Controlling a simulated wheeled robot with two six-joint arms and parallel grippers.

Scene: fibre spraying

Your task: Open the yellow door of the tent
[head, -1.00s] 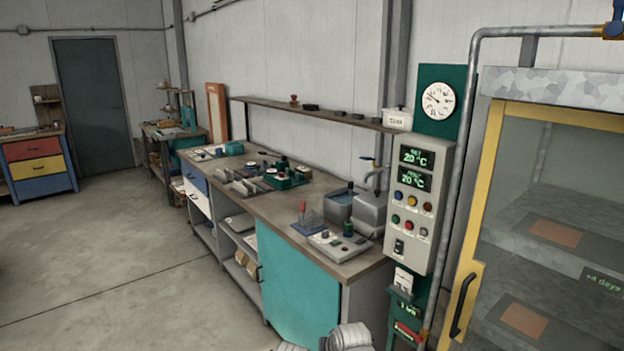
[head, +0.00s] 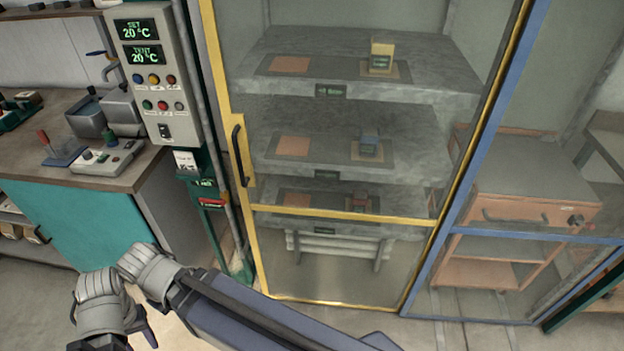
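The yellow-framed door (head: 249,212) of the tent stands in the middle of the head view, with a clear pane. It looks closed against its frame. Its dark vertical handle (head: 239,156) sits on a yellow plate at the left edge of the door. Nothing of mine touches the handle. Grey joints and dark blue links of my own arm show at the lower left, below and in front of the door. I cannot make out fingertips of either gripper.
Behind the pane, shelves (head: 330,152) hold small blocks on mats. A blue-framed panel (head: 487,136) is right of the door, with an orange cart (head: 535,195) seen through it. A control box (head: 156,84) and workbench (head: 40,153) stand left. Floor shows at the bottom.

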